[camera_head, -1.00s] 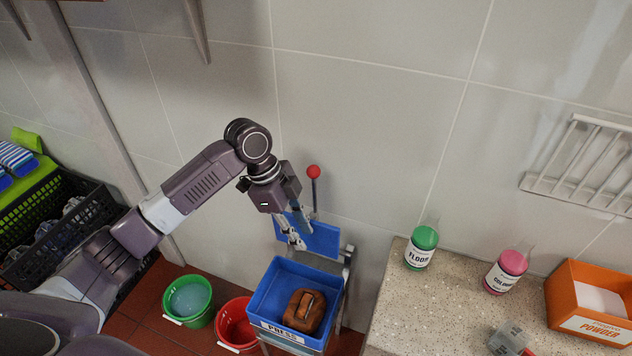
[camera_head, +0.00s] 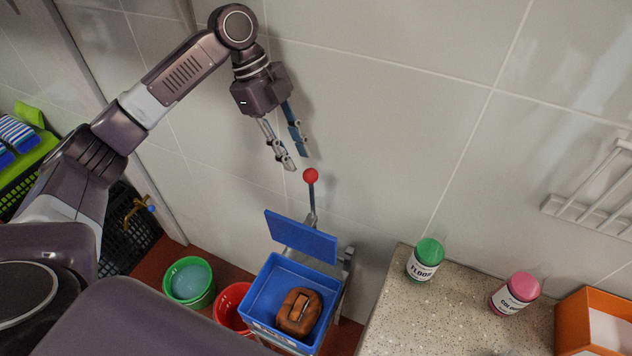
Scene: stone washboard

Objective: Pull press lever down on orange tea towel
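The press lever is a thin grey rod (camera_head: 312,200) with a red ball knob (camera_head: 311,175) on top, standing upright behind the press. The press has a blue plate (camera_head: 300,236) raised above a blue bin (camera_head: 258,303). A folded orange-brown towel (camera_head: 298,311) lies in the bin. My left gripper (camera_head: 294,163) is open and empty, its fingertips pointing down just above and slightly left of the red knob, apparently not touching it. My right gripper is not in view.
A green bucket (camera_head: 204,298) and a red bucket (camera_head: 226,308) stand left of the press. A stone counter (camera_head: 420,325) at the right carries a green-capped bottle (camera_head: 425,262), a pink-capped bottle (camera_head: 515,294) and an orange box (camera_head: 578,335). Wall lies close behind.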

